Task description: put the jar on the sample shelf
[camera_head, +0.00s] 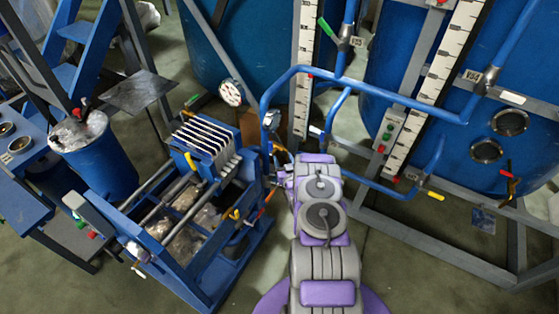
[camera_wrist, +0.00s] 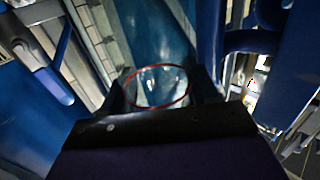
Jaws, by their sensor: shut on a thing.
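In the wrist view, the jar (camera_wrist: 157,90) is a clear glass vessel with a red ring around its rim. It sits between the dark fingers of my gripper (camera_wrist: 160,98), which is shut on it. The jar's lower part is hidden by the gripper. In the head view my purple and grey arm reaches forward, and neither the gripper nor the jar can be made out at its far end. I cannot identify the sample shelf for certain in either view.
Blue pipes (camera_head: 390,96) cross ahead of my arm. A blue filter press (camera_head: 205,145) stands to the left, beside a blue barrel (camera_head: 100,165). Large blue tanks (camera_head: 500,90) on grey frames stand at the right and back. Some floor (camera_head: 400,280) is clear at lower right.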

